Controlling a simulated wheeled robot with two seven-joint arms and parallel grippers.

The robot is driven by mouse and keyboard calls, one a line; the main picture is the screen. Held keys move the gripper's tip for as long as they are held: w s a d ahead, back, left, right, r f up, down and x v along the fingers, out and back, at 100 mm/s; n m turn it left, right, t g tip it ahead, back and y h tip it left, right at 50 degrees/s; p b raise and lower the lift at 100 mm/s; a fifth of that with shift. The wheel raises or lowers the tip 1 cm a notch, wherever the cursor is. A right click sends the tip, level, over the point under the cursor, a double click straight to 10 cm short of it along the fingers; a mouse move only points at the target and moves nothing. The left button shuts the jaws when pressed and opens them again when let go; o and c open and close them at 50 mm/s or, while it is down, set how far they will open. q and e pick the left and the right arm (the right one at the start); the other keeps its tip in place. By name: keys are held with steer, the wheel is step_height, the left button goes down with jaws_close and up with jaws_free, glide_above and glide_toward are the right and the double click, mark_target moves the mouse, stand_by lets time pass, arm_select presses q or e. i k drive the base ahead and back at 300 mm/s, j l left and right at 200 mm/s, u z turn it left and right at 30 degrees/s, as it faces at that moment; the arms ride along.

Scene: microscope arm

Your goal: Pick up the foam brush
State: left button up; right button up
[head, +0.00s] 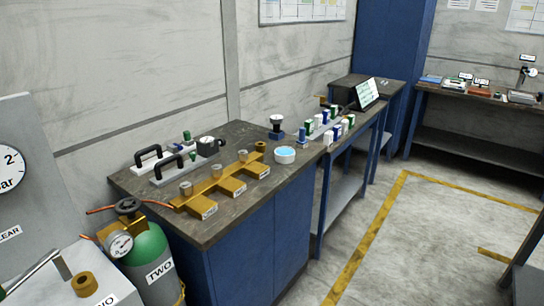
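I cannot make out a foam brush for certain in the head view. Small items on the far bench (470,92) at the upper right, such as a blue flat one (431,79) and a reddish one (479,91), are too small to identify. Neither of my grippers is in view.
A dark-topped blue bench (240,222) carries brass blocks (215,188), black handles (168,163), a white-blue dish (285,155) and several small bottles. A green cylinder (150,246) stands at the lower left. Open floor (440,225) with yellow lines lies at the right.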

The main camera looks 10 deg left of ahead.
mark_target(301, 143)
steer(key=i+z, duration=0.25)
steer(key=i, duration=0.3)
steer(key=i+j+z, duration=0.1)
steer(key=i+z, duration=0.15)
steer(key=i, duration=0.3)
steer(key=i+j+z, duration=0.25)
steer(key=i, duration=0.3)
